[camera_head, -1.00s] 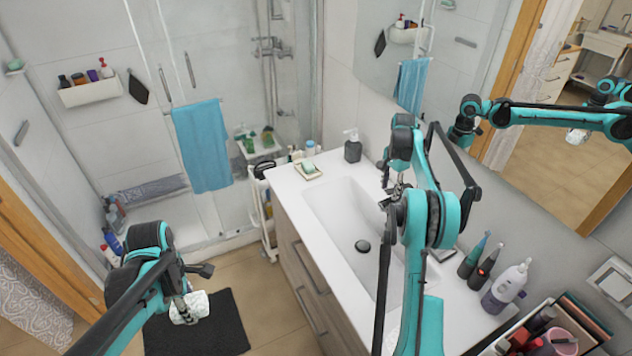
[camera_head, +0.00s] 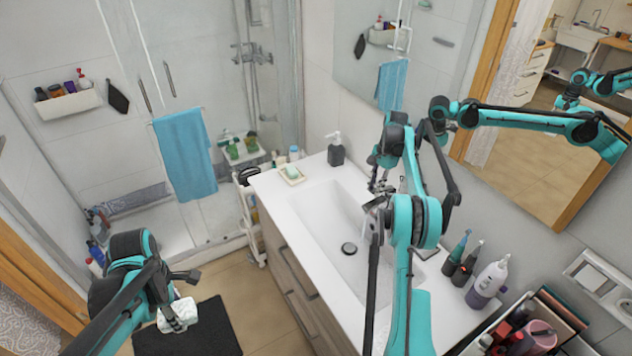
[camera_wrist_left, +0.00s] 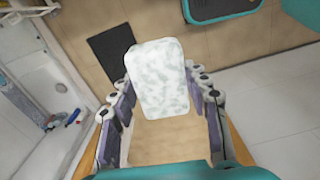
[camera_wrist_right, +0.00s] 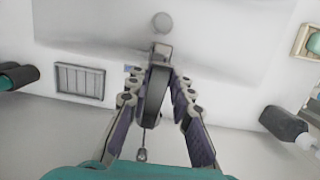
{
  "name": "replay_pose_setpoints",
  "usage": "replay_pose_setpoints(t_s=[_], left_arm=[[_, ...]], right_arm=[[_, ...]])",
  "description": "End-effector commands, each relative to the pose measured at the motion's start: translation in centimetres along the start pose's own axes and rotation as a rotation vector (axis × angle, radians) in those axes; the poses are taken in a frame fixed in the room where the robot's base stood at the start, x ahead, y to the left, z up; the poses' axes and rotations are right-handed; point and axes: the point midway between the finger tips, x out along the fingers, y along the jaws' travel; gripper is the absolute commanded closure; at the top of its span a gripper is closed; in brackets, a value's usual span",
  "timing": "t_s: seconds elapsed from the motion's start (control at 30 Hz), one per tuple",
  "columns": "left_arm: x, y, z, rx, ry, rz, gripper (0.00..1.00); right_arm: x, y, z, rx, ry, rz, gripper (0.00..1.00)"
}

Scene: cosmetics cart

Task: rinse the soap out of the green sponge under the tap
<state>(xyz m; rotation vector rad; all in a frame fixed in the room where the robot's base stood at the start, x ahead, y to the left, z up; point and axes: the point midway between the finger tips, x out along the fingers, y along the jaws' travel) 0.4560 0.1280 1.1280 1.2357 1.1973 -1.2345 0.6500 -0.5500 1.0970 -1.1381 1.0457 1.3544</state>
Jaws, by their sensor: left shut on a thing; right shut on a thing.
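The sponge (camera_head: 178,315) is a block covered in white foam with faint green showing through. It is also large in the left wrist view (camera_wrist_left: 158,80). My left gripper (camera_head: 176,296) is shut on it and holds it above the floor, left of the vanity, away from the basin. My right gripper (camera_head: 380,192) is shut on the dark lever of the tap (camera_wrist_right: 155,95) at the back of the basin (camera_head: 325,215). A pale streak, which looks like running water, falls below the spout. My right arm hides part of the tap.
A soap dish (camera_head: 292,174) and a dark soap dispenser (camera_head: 336,150) stand at the counter's far end. Toothbrushes and a white bottle (camera_head: 489,280) stand at the right. A dark mat (camera_head: 190,335) lies on the floor. The basin is empty around its drain (camera_head: 349,248).

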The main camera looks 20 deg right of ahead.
Motion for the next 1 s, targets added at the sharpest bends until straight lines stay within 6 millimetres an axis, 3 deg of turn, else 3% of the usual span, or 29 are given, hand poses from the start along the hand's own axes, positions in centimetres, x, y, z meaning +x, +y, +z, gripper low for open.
replay_pose_setpoints(t_s=[0.27,0.3,0.37,0.4,0.77,1.0], left_arm=[[0.0,0.0,0.0,0.000,0.000,0.000,0.77],[0.0,0.0,0.0,0.000,0.000,0.000,0.77],[0.0,0.0,0.0,0.000,0.000,0.000,0.77],[0.0,0.0,0.0,0.000,0.000,0.000,0.77],[0.0,0.0,0.0,0.000,0.000,0.000,0.77],[0.0,0.0,0.0,0.000,0.000,0.000,0.77]], right_arm=[[0.0,0.0,-0.1,0.000,-0.005,-0.002,1.00],[0.0,0.0,-0.1,0.000,-0.005,-0.002,0.76],[0.0,0.0,-0.1,0.000,-0.005,-0.002,0.60],[0.0,0.0,-0.1,0.000,-0.005,-0.002,0.57],[-0.5,0.0,0.0,0.000,-0.004,-0.002,0.57],[-4.8,0.0,0.7,0.000,-0.004,-0.001,0.57]])
